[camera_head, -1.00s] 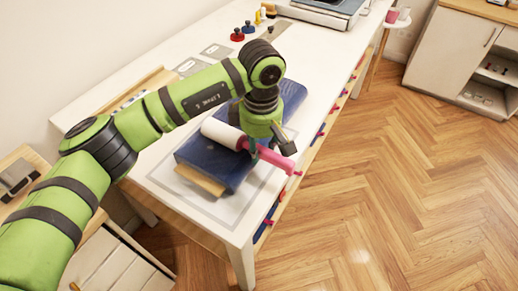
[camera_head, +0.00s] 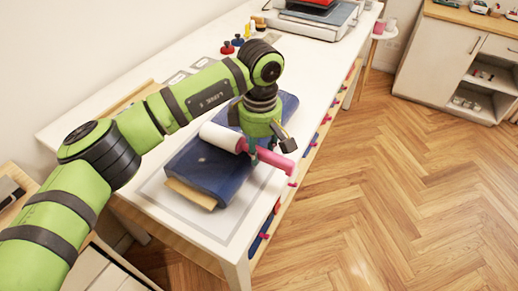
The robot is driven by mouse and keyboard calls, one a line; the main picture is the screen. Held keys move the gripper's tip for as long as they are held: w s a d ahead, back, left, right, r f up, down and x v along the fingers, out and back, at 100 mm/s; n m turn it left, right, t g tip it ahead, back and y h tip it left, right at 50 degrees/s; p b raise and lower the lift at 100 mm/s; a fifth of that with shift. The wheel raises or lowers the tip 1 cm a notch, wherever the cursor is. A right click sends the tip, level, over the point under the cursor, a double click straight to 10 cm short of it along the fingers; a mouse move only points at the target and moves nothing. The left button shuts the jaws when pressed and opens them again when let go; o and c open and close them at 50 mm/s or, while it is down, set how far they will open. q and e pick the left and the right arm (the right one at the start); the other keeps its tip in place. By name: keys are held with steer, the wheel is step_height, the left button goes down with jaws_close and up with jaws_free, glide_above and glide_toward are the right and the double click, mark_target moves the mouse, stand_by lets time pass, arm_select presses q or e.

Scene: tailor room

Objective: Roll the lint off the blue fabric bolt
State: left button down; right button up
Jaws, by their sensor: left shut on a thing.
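The blue fabric bolt (camera_head: 203,172) lies flat on the white table, with the end of its tan board (camera_head: 191,193) showing at the near side. A lint roller with a white roll (camera_head: 219,136) and a pink handle (camera_head: 276,160) lies across above the bolt. My left gripper (camera_head: 255,150) is shut on the lint roller near where handle and roll meet. The white roll is over the bolt's top; I cannot tell whether it touches. Small pale specks show on the bolt. My right gripper is not in view.
The white table (camera_head: 122,186) runs to the back, with red and blue spools (camera_head: 227,47) and a heat press (camera_head: 312,20) at its far end. Coloured items hang along its right edge. Wooden floor (camera_head: 400,190) is clear to the right. A cabinet (camera_head: 455,60) stands at the back right.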

arm_select(q)
steer(key=shift+w+d, duration=0.35)
steer(key=shift+w, duration=0.05)
steer(key=shift+w+d+b, duration=0.45)
steer(key=shift+w+d, duration=0.05)
steer(key=shift+w, duration=0.35)
steer(key=shift+w+d, duration=0.5)
steer(key=shift+w, duration=0.15)
steer(key=shift+w+d, duration=0.4)
steer(key=shift+w, duration=0.15)
steer(key=shift+w, duration=0.1)
